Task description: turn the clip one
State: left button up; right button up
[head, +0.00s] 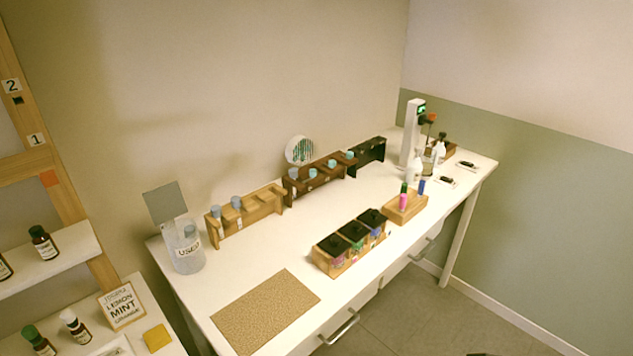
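Neither of my grippers shows in the head view. I cannot tell for sure which thing is the clip. On the wooden shelf post at the left, an orange-red square piece (48,178) sits below a label with the number 1 (36,140). A small dark piece (18,100) sits under a label with the number 2 (12,86). Both are too small to make out their shape.
A white table (225,285) holds wooden racks (250,213) with blue-capped vials, a box with black lids (337,264), a jar marked USED (187,258) and a cork mat (265,312). Shelves at left carry brown bottles (44,243) and a LEMON MINT sign (122,305).

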aim_at(313, 173)
jog(key=u, duration=0.4)
jog(key=k+u, duration=0.15)
jog(key=u, duration=0.2)
jog(key=j+u, duration=0.1)
jog(key=u, duration=0.3)
jog(key=k+u, duration=0.1)
jog(key=u, duration=0.3)
jog(key=l+u, duration=0.35)
jog(key=k+l+u, duration=0.1)
jog(key=l+u, duration=0.25)
jog(key=k+l+u, duration=0.15)
jog(key=l+u, duration=0.2)
jog(key=k+l+u, duration=0.2)
jog(key=l+u, duration=0.15)
jog(key=k+l, duration=0.3)
jog(key=l, duration=0.15)
jog(key=k+l, duration=0.25)
jog(key=l, duration=0.2)
jog(key=k+l, duration=0.3)
jog(key=l, duration=0.15)
jog(key=k+l, duration=0.25)
jog(key=l, duration=0.2)
jog(key=k+l, duration=0.3)
jog(key=l, duration=0.15)
